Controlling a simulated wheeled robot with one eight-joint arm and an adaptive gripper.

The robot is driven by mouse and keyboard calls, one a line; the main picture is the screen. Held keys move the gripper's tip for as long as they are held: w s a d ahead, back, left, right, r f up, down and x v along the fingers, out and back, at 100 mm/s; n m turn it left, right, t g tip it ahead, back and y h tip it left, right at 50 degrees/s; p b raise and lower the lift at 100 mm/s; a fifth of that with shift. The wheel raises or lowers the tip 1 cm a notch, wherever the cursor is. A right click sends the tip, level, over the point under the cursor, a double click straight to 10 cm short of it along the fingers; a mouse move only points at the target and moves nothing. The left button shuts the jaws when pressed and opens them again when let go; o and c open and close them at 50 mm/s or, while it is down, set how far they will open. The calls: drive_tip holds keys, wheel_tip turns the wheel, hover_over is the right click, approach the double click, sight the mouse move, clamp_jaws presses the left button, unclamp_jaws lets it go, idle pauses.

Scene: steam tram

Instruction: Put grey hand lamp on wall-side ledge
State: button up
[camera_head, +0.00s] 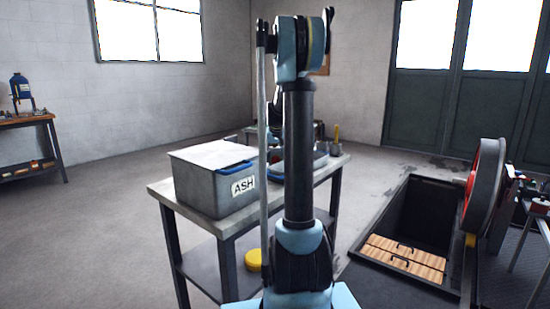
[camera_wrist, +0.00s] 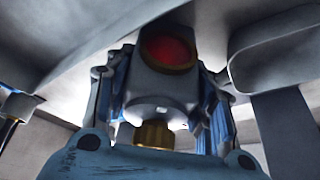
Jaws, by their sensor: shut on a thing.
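The grey hand lamp (camera_wrist: 155,84) is in the middle of the wrist view, with a round red lens in a brass-coloured rim and a brass knob below. My gripper (camera_wrist: 160,80) is shut on it, with one finger on each side of its body. In the head view my upright arm hides the gripper and the lamp. I cannot make out the wall-side ledge for certain in either view. Pale grey surfaces (camera_wrist: 50,40) lie close around the lamp in the wrist view, and I cannot tell what they belong to.
A table (camera_head: 230,226) with a grey ASH box (camera_head: 207,190) and a blue-rimmed tray (camera_head: 321,155) stands close behind my arm. An open floor pit (camera_head: 411,215) and a large wheel (camera_head: 484,187) are at right. A bench (camera_head: 25,121) stands far left.

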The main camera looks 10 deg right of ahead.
drive_tip(key=o, duration=1)
drive_tip(key=shift+f, duration=0.15)
drive_tip(key=shift+o, duration=1)
drive_tip(key=shift+r, duration=0.2)
